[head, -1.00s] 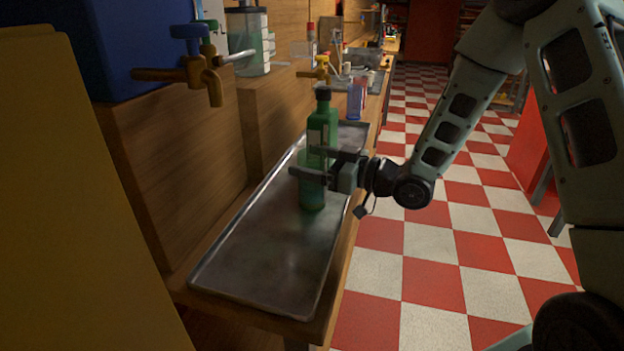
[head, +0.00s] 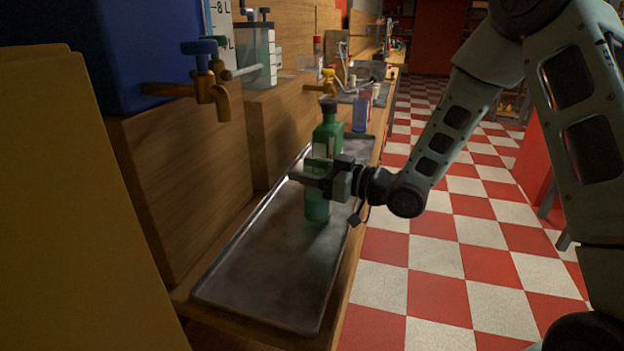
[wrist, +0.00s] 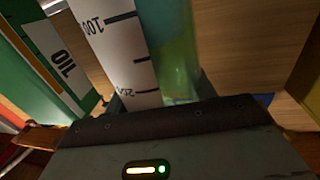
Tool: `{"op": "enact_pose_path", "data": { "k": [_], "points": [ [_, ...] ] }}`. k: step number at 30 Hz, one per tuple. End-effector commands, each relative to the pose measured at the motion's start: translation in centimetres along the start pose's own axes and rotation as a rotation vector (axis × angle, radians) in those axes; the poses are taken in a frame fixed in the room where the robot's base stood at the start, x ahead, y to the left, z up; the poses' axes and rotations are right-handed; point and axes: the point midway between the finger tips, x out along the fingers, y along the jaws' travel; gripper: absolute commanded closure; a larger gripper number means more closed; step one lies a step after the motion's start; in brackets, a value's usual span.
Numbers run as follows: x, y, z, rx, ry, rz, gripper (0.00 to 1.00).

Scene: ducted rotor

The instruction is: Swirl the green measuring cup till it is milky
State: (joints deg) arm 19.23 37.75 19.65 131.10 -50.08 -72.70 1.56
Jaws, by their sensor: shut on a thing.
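The green measuring cup (head: 317,208) is upright in my gripper (head: 314,175), low over the metal tray; I cannot tell whether its base touches the tray. My gripper is shut on it, and the fingers hide its middle. In the wrist view the cup (wrist: 170,45) is close up, with a white scale strip with black marks. Its see-through wall looks green with a pale yellowish patch low down. I cannot tell clearly how milky the contents are.
A green bottle (head: 328,135) with a dark cap stands just behind the cup; an OIL label (wrist: 62,65) shows in the wrist view. The metal tray (head: 265,275) is clear in front. Brass taps (head: 215,95) jut out at left. A blue-tinted vessel (head: 361,112) stands behind.

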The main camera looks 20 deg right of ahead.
Motion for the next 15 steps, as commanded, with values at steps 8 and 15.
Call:
{"op": "enact_pose_path", "data": {
  "k": [8,15],
  "points": [
    [0.0,0.1,-5.6,-0.008,0.004,0.001,0.73],
    [0.0,0.1,-9.1,-0.004,0.003,0.0,0.73]
  ]
}}
